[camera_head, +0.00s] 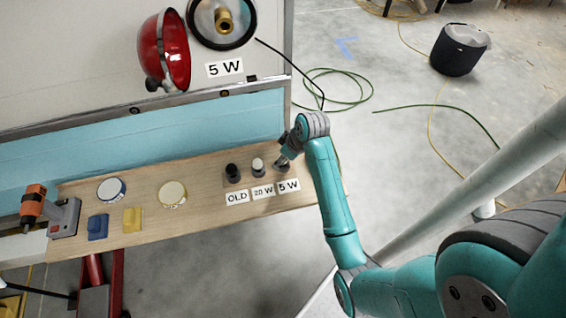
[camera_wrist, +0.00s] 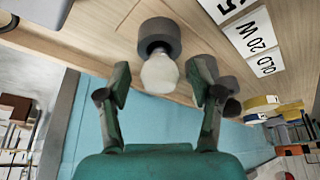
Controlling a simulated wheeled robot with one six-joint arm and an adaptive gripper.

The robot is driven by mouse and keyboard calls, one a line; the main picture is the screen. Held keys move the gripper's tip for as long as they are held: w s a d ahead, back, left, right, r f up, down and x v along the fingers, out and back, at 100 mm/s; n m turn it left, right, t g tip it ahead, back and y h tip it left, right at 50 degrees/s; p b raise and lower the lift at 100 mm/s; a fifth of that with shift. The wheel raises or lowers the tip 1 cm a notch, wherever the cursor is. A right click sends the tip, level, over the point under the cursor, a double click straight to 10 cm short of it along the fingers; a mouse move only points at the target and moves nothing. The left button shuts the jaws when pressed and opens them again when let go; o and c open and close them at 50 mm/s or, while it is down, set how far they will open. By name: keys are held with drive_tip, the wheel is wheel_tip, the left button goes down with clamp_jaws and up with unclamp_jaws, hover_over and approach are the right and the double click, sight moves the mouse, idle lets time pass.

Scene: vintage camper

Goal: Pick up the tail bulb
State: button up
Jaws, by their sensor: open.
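A frosted white bulb (camera_wrist: 160,73) stands in a dark round holder (camera_wrist: 158,36) in the wrist view. My gripper (camera_wrist: 160,84) is open, with one finger on each side of the bulb in the picture and a gap at both sides. In the head view my gripper (camera_head: 284,157) is at the "5 W" end of the bulb row and mostly hides that bulb. Beside it stand a white bulb (camera_head: 258,164) behind the "20 W" card and a dark bulb (camera_head: 232,171) behind the "OLD" card. The brass lamp socket (camera_head: 224,22) on the camper wall is empty; a "5 W" card (camera_head: 225,68) is below.
The red lens (camera_head: 173,52) hangs open beside the socket. The wooden bench (camera_head: 145,230) also holds two round tins (camera_head: 172,194), blue and yellow blocks (camera_head: 132,220) and an orange-handled tool (camera_head: 33,203) at left. Cables (camera_head: 345,100) lie on the open floor.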

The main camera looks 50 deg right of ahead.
drive_tip(key=c, duration=1.2)
drive_tip(key=shift+r, duration=0.1)
